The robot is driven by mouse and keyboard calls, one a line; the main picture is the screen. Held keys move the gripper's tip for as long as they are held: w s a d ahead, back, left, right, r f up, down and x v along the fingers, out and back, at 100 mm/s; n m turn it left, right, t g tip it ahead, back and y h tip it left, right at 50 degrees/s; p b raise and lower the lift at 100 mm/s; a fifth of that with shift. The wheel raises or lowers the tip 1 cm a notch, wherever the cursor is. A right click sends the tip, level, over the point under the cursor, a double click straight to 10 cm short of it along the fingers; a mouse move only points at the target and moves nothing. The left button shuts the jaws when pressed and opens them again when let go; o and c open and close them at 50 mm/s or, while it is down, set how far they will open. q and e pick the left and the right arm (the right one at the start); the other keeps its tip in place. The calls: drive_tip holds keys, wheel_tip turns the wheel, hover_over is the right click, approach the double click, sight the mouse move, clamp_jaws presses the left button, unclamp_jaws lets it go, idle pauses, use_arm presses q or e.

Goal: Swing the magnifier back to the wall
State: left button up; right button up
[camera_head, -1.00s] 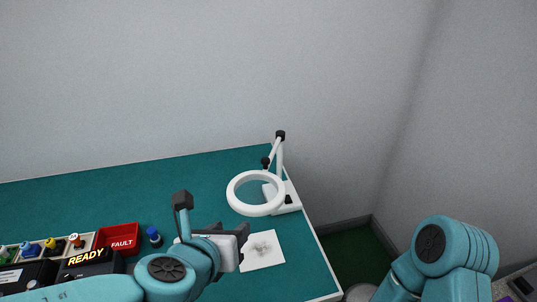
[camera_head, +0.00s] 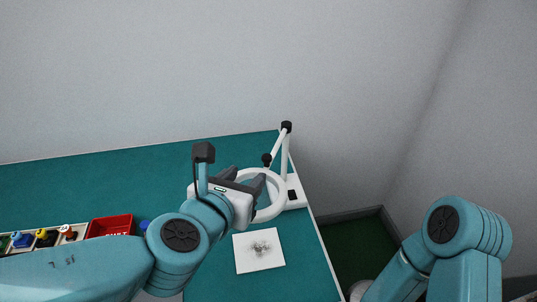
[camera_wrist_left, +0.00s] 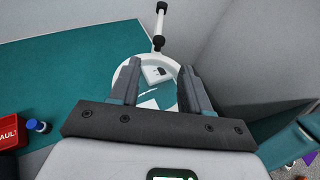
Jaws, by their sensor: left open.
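The magnifier (camera_head: 279,207) is a white ring on a jointed white arm with black knobs. Its post stands on a white base (camera_head: 297,193) at the table's right back corner, near the wall. My left gripper (camera_head: 246,180) is at the ring's left side in the head view and hides part of it. In the left wrist view the ring (camera_wrist_left: 119,73) lies ahead, with the open fingers (camera_wrist_left: 158,82) over its two sides. I cannot tell whether they touch it. My right gripper is not in view; only my right arm shows at the lower right.
A white sheet (camera_head: 259,250) with a dark smudge lies in front of the magnifier. A red bin (camera_head: 111,225) and a blue-capped item (camera_wrist_left: 38,125) are to the left. The grey wall (camera_head: 150,80) stands behind the green table (camera_head: 100,181). The table's back left is clear.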

sight(266, 157)
use_arm(q)
drive_tip(key=x, duration=1.4)
drive_tip(key=shift+a+f, duration=0.1)
clamp_jaws()
